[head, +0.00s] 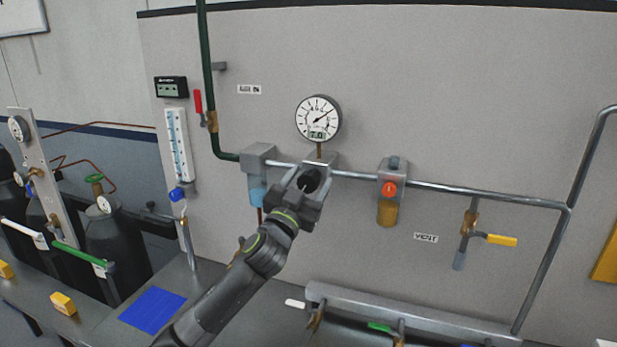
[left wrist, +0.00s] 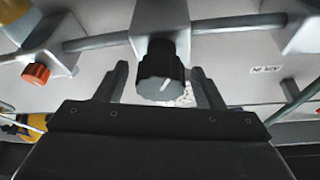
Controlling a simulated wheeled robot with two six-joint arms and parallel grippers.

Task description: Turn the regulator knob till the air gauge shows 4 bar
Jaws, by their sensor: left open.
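The round air gauge (head: 318,118) is on the grey panel; its needle points to the upper right and its small display seems to read 7.0. The black regulator knob (left wrist: 158,75) with a white mark is on the grey regulator block (left wrist: 160,18) below the gauge. In the head view the knob (head: 310,181) is partly hidden by my gripper. My left gripper (head: 303,190) is at the knob. In the left wrist view its two open fingers (left wrist: 160,70) stand on either side of the knob, with gaps showing. My right gripper is not in view.
A pipe (head: 450,187) runs across the panel, with a blue-bowled filter (head: 258,190) at left and an amber-bowled unit (head: 387,210) at right. A red lever (head: 198,101) and a yellow-handled valve (head: 500,240) are to the sides. A blue mat (head: 152,308) lies on the bench.

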